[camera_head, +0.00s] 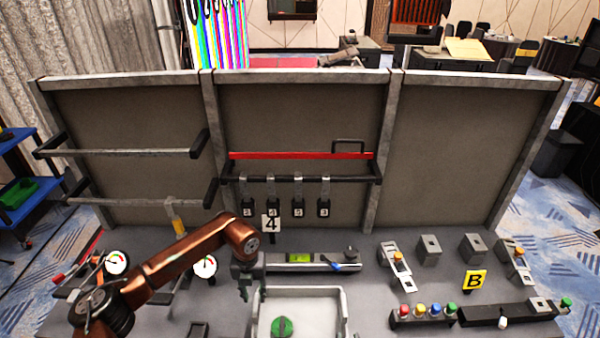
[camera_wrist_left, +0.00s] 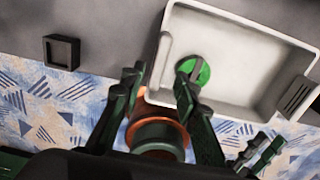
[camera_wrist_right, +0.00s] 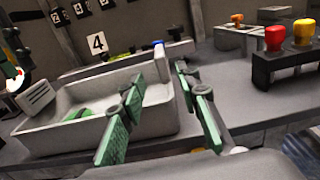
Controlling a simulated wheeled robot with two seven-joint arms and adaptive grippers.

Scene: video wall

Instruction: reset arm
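My left gripper (camera_head: 252,294) hangs at the left edge of the white tray (camera_head: 342,300), fingers pointing down. My right gripper is outside the head view. In the right wrist view its green-padded fingers (camera_wrist_right: 158,92) are apart and empty, in front of the tray's corner (camera_wrist_right: 160,118).
A grey panelled frame (camera_head: 300,85) stands behind the bench. Gauges (camera_head: 116,262) are at the left. Colored buttons (camera_head: 421,310) and a yellow B sign (camera_head: 474,281) are at the right. A 4 tag (camera_head: 271,223) stands behind the tray. Bars (camera_head: 130,152) stick out at upper left.

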